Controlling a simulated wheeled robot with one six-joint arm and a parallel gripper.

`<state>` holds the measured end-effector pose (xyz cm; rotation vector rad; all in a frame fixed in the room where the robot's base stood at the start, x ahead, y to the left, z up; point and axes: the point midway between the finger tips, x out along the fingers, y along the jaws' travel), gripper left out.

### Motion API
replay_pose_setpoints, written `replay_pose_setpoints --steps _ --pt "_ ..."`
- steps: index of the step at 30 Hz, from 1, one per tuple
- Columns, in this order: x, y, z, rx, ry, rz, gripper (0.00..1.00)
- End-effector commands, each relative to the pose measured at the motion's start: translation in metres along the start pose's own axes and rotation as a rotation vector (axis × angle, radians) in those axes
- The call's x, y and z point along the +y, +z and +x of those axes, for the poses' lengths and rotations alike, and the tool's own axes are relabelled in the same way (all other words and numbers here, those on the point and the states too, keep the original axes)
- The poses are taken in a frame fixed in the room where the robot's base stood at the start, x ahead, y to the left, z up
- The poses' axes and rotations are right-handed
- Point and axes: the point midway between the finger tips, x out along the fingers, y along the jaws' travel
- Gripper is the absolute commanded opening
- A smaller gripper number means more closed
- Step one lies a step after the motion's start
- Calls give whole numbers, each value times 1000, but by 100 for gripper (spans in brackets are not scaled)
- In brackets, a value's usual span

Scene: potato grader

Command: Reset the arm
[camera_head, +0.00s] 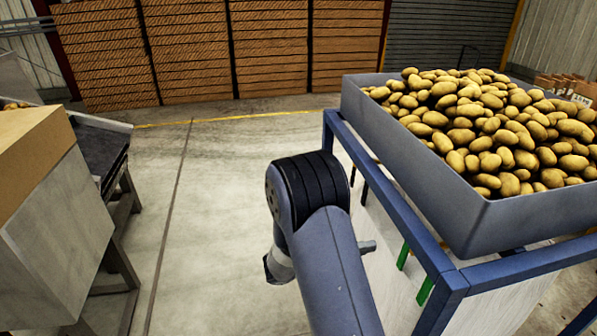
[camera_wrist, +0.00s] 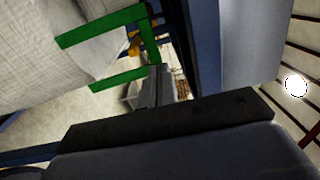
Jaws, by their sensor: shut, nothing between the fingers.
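My gripper (camera_wrist: 160,74) shows in the wrist view as dark fingers pressed together beyond a dark bar, with nothing between them. In the head view my grey-blue arm rises from the bottom middle to a black-banded joint. The gripper itself is mostly hidden behind the arm there, close to the left side of the blue frame (camera_head: 400,213). I cannot tell from these views whether any part of the arm touches the frame.
A grey tray (camera_head: 415,185) heaped with potatoes (camera_head: 500,130) sits on the blue frame at right. Green straps (camera_wrist: 105,35) and a white sack (camera_wrist: 45,65) are close to the gripper. A box-like machine (camera_head: 60,235) stands left. Open floor (camera_head: 215,200) lies between.

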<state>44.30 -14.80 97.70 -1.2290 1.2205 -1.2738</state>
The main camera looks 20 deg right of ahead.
Motion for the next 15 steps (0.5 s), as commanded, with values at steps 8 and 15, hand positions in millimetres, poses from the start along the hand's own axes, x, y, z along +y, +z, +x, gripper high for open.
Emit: replay_pose_setpoints --steps 8,15 --pt "0 0 3 0 0 -1 0" --pt "2 -2 31 4 0 -2 0"
